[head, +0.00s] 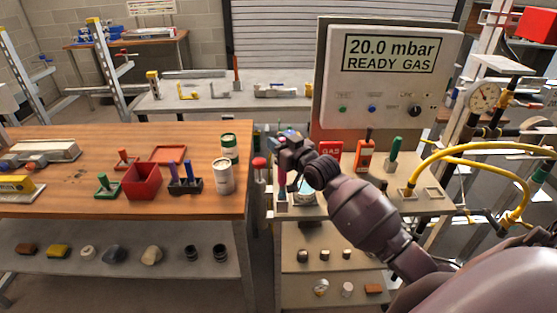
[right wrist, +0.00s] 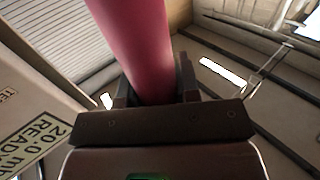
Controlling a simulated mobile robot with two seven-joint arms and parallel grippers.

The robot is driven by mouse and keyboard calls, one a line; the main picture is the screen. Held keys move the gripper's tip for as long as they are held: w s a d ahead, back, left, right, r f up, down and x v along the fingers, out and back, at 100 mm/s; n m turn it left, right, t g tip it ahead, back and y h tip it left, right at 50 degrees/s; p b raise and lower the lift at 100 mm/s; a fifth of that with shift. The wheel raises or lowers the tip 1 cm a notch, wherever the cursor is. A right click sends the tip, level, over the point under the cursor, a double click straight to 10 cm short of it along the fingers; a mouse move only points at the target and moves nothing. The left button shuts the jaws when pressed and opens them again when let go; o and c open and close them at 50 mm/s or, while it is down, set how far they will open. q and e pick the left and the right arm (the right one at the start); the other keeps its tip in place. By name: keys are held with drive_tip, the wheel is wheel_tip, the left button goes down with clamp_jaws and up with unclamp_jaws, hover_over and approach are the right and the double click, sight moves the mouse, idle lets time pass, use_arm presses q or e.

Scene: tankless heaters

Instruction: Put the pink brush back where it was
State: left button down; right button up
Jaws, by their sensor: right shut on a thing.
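My right gripper (head: 285,150) is over the narrow bench with the gas panel, just right of the wooden table. It is shut on the pink brush (right wrist: 135,45), whose thick pink handle runs up between its two fingers (right wrist: 153,92) in the right wrist view. In the head view a pink part of the brush (head: 282,178) shows below the gripper, upright. Its lower end is close to an open round tin (head: 303,194), partly hidden by my arm; I cannot tell whether they touch. My left gripper is not in view.
A red-topped object (head: 259,165) stands close left of the brush. The grey panel (head: 390,80) reads 20.0 mbar. The wooden table (head: 60,180) holds a red box (head: 142,182) and cans (head: 223,177).

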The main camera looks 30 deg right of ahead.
drive_tip(key=shift+f, duration=2.85)
drive_tip(key=o, duration=0.9)
drive_tip(key=shift+o, duration=0.2)
drive_tip(key=s+d, duration=0.1)
drive_tip(key=s, duration=1.1)
drive_tip(key=s+a+f+g, duration=0.2)
drive_tip(key=s+a+f, duration=0.1)
drive_tip(key=s+f, duration=0.3)
drive_tip(key=s+a+f+g+h, duration=0.1)
drive_tip(key=s+a+f+g, duration=0.1)
drive_tip(key=s+a+f, duration=0.2)
drive_tip(key=s+a+f+g+h, duration=0.1)
drive_tip(key=s+a+f, duration=0.3)
drive_tip(key=s+f, duration=0.4)
drive_tip(key=shift+s+f+g+b, duration=0.3)
drive_tip(key=shift+f+g, duration=0.3)
drive_tip(key=shift+f, duration=0.25)
